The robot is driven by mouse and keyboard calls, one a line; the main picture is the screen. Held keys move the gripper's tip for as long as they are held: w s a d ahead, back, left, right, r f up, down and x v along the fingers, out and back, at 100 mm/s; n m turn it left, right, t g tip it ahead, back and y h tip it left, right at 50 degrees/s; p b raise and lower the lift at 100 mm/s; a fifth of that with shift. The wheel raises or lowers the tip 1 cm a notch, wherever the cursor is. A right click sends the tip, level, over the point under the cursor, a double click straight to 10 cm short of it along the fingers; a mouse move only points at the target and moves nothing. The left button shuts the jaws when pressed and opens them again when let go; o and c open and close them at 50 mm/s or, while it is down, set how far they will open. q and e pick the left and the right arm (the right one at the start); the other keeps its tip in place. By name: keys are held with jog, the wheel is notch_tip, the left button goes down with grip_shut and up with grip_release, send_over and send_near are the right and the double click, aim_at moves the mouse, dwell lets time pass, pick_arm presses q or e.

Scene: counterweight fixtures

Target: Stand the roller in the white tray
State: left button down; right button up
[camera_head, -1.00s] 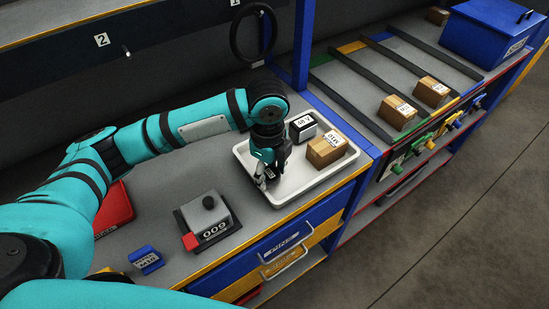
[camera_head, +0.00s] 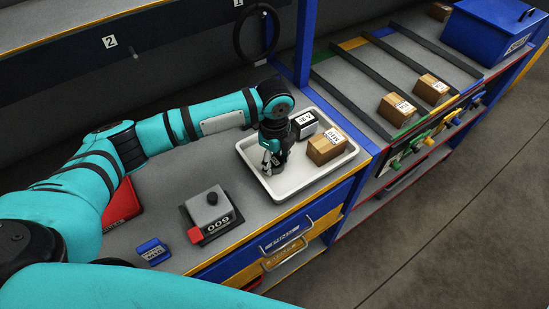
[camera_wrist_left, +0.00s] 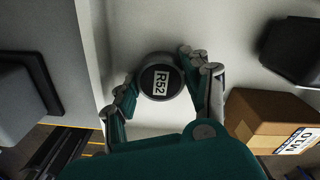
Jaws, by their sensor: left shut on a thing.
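The roller (camera_wrist_left: 160,80) shows in the left wrist view as a dark cylinder with a white R52 label on its round end face. That face points up toward the camera, so the roller looks roughly upright. My left gripper (camera_wrist_left: 161,88) is shut on it, with fingers on both sides. In the head view my left gripper (camera_head: 268,163) points down inside the left part of the white tray (camera_head: 298,183). The roller is mostly hidden there, and I cannot tell whether its base touches the tray floor. My right gripper is not in view.
In the tray are a cardboard box (camera_head: 327,147) and a dark block with a white label (camera_head: 304,124).

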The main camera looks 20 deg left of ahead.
aim_at(274, 161)
pick_arm(q)
jog(key=c, duration=0.6)
grip_release()
jog(key=shift+r, duration=0.1)
notch_tip(274, 161, up, 12)
jog(key=b, duration=0.3)
